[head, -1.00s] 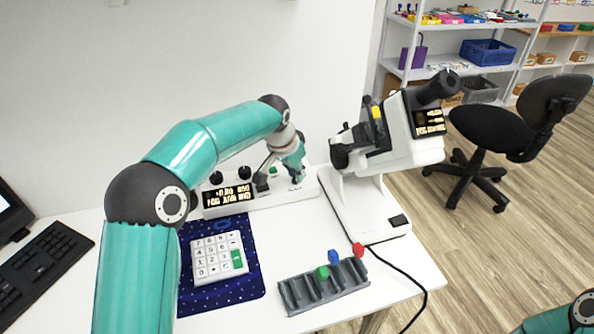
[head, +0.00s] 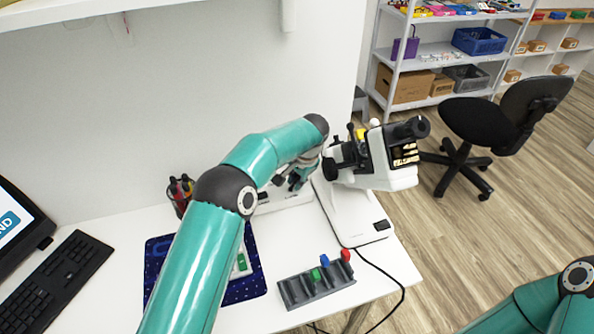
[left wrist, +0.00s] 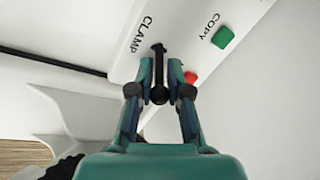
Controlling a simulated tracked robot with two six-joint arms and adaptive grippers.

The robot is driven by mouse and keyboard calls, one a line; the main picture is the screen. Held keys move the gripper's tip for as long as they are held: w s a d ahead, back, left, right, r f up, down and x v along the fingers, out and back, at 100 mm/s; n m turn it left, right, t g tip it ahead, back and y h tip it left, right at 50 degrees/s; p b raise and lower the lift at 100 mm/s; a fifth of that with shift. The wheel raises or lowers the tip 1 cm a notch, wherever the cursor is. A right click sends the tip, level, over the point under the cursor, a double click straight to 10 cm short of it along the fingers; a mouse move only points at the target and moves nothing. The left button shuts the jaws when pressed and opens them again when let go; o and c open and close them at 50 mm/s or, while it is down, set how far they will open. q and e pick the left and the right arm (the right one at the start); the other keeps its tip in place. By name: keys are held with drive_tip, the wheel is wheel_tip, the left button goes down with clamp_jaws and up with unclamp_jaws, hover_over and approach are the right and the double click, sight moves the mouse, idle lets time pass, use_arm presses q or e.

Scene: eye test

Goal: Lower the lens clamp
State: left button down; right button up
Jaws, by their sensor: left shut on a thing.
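The clamp lever is a black rod with a round end (left wrist: 159,95), standing in a slot beside the word CLAMP on a white panel (left wrist: 185,15). My left gripper (left wrist: 157,72) is shut on the lever, one finger on each side of it. In the head view my left gripper (head: 298,178) is at the white control box (head: 290,196), left of the white lens instrument (head: 385,163). My arm hides most of the box, and the lever cannot be made out there. My right arm shows at the lower right, its gripper out of view.
A green COPY button (left wrist: 222,37) and a red button (left wrist: 190,77) sit close to the lever. A grey rack (head: 316,284) with coloured pieces stands at the front. A pen cup (head: 181,194), keyboard (head: 58,282) and blue mat (head: 158,250) lie left.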

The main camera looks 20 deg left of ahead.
use_arm(q)
drive_tip(key=shift+d, duration=0.1)
drive_tip(key=c, duration=1.2)
unclamp_jaws()
drive_tip(key=shift+w, duration=0.1)
drive_tip(key=shift+o, duration=0.2)
drive_tip(key=shift+r, duration=0.1)
drive_tip(key=v, duration=1.1)
drive_tip(key=shift+r, duration=0.3)
drive_tip(key=shift+d+r, duration=0.1)
